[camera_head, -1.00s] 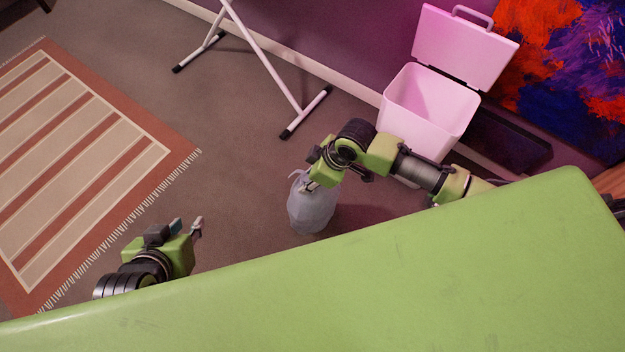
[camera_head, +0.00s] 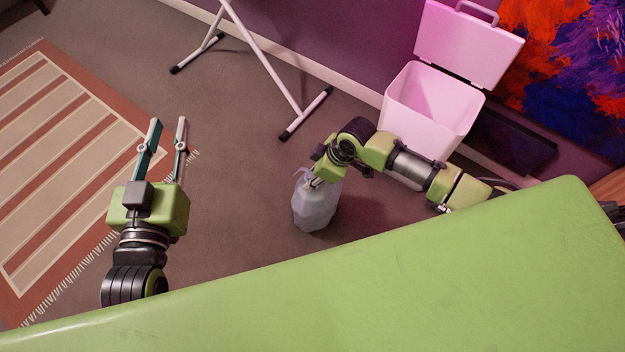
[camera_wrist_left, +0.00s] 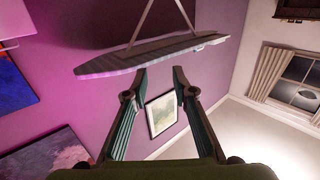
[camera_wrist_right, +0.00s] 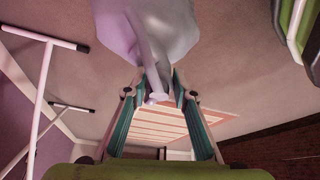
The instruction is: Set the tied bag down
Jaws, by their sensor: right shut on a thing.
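The tied bag (camera_head: 317,205) is pale grey and hangs upright below my right gripper (camera_head: 316,176) in the head view. In the right wrist view the bag (camera_wrist_right: 150,25) fills the top middle, and its narrow neck runs between the fingertips. My right gripper is shut on that neck. The bag's base is at or close to the floor; I cannot tell whether it touches. My left gripper (camera_head: 168,122) is open and empty, held out to the left of the bag, over the rug's edge in the picture.
A white bin (camera_head: 433,105) with its lid open stands behind my right arm by the wall. White stand legs (camera_head: 265,60) rest on the floor at the top; the left wrist view shows an ironing board (camera_wrist_left: 150,55). A striped rug (camera_head: 60,150) lies left. Brown floor (camera_head: 235,165) between is clear.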

